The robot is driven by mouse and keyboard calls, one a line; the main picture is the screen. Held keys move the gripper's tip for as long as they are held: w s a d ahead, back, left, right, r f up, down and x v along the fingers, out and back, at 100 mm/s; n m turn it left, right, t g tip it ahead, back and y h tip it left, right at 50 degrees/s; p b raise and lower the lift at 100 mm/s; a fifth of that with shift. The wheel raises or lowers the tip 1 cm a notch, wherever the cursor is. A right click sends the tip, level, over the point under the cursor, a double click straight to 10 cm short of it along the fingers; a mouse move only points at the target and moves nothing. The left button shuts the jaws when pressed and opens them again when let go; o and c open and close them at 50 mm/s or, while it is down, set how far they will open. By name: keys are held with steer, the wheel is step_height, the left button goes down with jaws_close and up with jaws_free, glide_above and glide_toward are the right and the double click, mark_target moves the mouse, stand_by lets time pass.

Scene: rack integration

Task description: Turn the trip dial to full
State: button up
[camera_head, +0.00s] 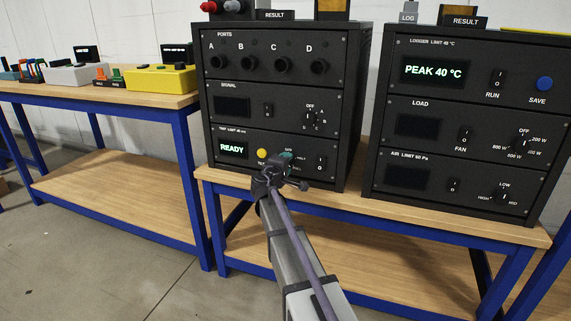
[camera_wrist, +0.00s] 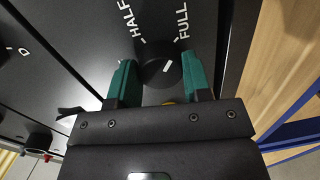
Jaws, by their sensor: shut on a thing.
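The trip dial (camera_wrist: 160,72) is a round black knob with a white pointer line. It sits on the dark panel below the white HALF (camera_wrist: 128,20) and FULL (camera_wrist: 183,19) labels. The pointer leans to the upper right, roughly toward the FULL mark. My gripper (camera_wrist: 160,78) has its teal fingers on either side of the knob and is shut on it. In the head view my gripper (camera_head: 283,165) is at the lowest unit of the middle rack, hiding most of the dial. The display (camera_head: 232,149) there reads READY.
A yellow button (camera_head: 262,153) is just left of my gripper, and a switch (camera_head: 320,162) is to its right. The right rack (camera_head: 455,120) shows PEAK 40 °C. A bench (camera_head: 100,97) with small boxes stands at left.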

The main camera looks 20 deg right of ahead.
steer(key=shift+m, duration=1)
steer(key=o, duration=0.9)
steer(key=p+v, duration=0.1)
steer(key=v, duration=1)
steer(key=shift+d, duration=0.1)
